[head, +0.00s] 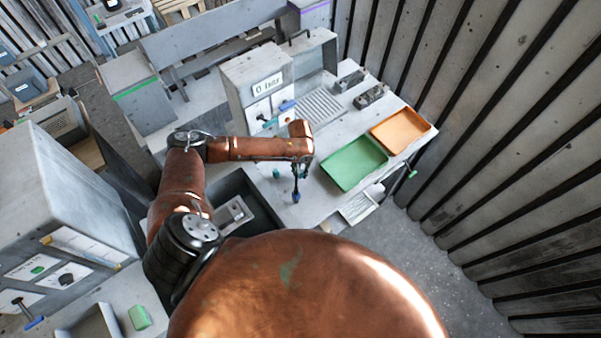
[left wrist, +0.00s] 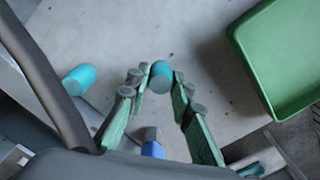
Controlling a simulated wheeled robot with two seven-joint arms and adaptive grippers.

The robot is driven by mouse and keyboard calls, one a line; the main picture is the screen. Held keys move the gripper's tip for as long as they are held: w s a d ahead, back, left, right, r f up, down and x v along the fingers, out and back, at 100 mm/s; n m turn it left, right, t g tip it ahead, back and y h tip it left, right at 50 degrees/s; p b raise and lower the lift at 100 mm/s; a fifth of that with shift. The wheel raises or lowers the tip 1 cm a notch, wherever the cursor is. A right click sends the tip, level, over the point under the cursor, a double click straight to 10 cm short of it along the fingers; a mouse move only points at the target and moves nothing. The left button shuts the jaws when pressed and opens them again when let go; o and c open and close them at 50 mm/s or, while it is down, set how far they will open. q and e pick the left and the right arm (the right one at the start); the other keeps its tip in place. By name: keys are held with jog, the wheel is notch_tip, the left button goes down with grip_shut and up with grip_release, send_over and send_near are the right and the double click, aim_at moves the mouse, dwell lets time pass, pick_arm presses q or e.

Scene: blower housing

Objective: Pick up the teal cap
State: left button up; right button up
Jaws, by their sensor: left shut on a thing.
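My left gripper (head: 296,188) points down over the bench, to the left of the green tray. In the left wrist view its two green-padded fingers (left wrist: 162,78) are shut on a small teal cap (left wrist: 160,75), which sits between the fingertips. I cannot tell whether the cap is clear of the bench. A second teal piece (left wrist: 79,79) lies apart on the left; it also shows in the head view (head: 276,174). My right gripper is in neither view.
A blue piece (left wrist: 152,149) shows between the finger bases. The green tray (left wrist: 244,48) is to the right, with an orange tray (head: 401,131) beyond it. A grey housing (head: 256,84) stands behind.

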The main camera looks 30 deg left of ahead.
pick_arm(q)
jog(key=shift+r, duration=0.1)
jog(key=shift+c, duration=0.2)
jog(key=shift+r, duration=0.2)
notch_tip(320, 180, up, 2)
jog(key=shift+w+r+b, duration=0.1)
jog(key=shift+w+b, duration=0.05)
jog(key=shift+b, duration=0.45)
jog(key=s+d+r+b, duration=0.1)
jog(key=s+r+b, duration=0.1)
jog(key=s+r, duration=0.8)
jog(key=s, duration=0.4)
jog(key=shift+d, duration=0.4)
jog(key=shift+r, duration=0.1)
